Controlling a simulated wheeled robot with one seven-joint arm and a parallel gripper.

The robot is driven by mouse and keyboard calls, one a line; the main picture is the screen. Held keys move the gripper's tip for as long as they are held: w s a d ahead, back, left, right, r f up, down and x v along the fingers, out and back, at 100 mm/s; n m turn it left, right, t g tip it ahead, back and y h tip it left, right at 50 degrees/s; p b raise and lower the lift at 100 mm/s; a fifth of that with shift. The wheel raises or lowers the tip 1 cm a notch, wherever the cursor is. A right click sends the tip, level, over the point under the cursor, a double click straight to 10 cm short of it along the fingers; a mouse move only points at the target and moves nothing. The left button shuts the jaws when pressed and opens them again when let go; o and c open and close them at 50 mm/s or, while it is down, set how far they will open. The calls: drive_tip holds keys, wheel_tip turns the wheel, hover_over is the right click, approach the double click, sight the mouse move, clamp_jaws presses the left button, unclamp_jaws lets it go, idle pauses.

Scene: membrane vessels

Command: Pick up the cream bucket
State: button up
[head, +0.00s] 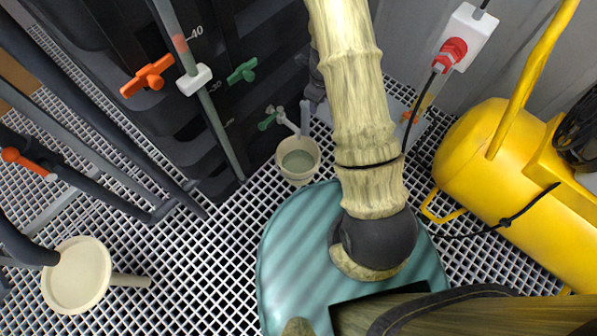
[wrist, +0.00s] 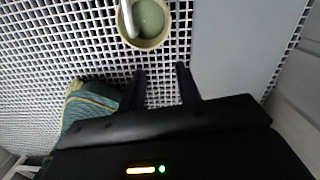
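The cream bucket (head: 298,172) stands on the white floor grating in the head view, below a small tap with a green handle. It is upright and holds pale green liquid. It also shows at the top edge of the wrist view (wrist: 145,43), partly cut off, with a pale pipe across its opening. My gripper (wrist: 160,70) shows two dark fingers spread apart with only grating between them. It is open, empty and apart from the bucket, which lies beyond the fingertips. In the head view my arm hides the gripper.
A yellow tank (head: 500,170) is at the right. A round cream object (head: 76,275) lies at lower left near pipes. Open grating lies left of the bucket.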

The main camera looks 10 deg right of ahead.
wheel_tip(320, 180, down, 16)
drive_tip(key=d+m+b, duration=0.1)
drive_tip(key=m+b, duration=0.5)
drive_tip(key=shift+w+d+f, duration=0.25)
drive_tip(key=shift+w+d, duration=0.15)
drive_tip(key=b, duration=0.7)
approach(316, 147)
wheel_tip(316, 147, down, 7)
drive_tip(key=shift+w, duration=0.1)
drive_tip(key=f+b, duration=0.4)
drive_tip(key=f, duration=0.1)
drive_tip(key=shift+a+f, duration=0.2)
drive_tip(key=shift+r, duration=0.1)
